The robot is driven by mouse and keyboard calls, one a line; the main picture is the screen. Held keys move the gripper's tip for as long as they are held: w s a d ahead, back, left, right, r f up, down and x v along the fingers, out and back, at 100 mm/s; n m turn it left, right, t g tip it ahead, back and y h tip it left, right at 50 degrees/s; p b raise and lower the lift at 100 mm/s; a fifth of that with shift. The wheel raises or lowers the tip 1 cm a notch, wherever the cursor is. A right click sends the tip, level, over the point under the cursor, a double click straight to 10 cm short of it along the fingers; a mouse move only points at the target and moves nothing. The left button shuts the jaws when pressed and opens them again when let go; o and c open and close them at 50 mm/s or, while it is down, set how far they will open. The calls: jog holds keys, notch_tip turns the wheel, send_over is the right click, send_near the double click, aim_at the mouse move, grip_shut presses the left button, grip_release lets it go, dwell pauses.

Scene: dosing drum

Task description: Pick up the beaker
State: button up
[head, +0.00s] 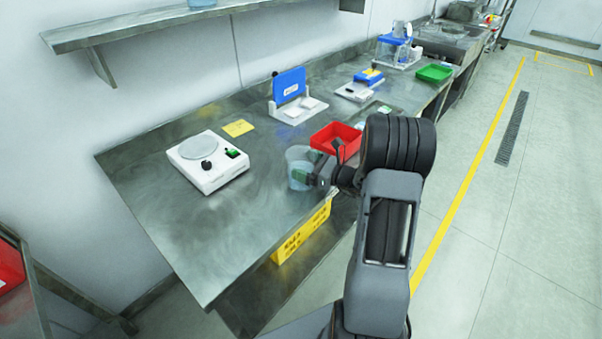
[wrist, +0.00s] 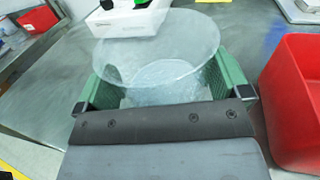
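The clear beaker (head: 299,164) stands upright near the front edge of the steel bench, with pale blue content showing in it. In the wrist view the beaker (wrist: 160,62) is between the two green finger pads, its round rim facing up toward the camera. My gripper (head: 304,176) is around the beaker from its right side in the head view; it also shows in the wrist view (wrist: 166,84). The pads lie close along both sides of the glass. I cannot tell whether they press on it, or whether the base touches the bench.
A red bin (head: 336,139) is close to the right of the beaker, and also in the wrist view (wrist: 294,105). A white scale (head: 208,163) stands to the left. Bare bench lies at front left (head: 215,245).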

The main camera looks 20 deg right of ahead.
jog(key=c, duration=0.7)
jog(key=shift+c, duration=0.8)
jog(key=shift+r, duration=0.1)
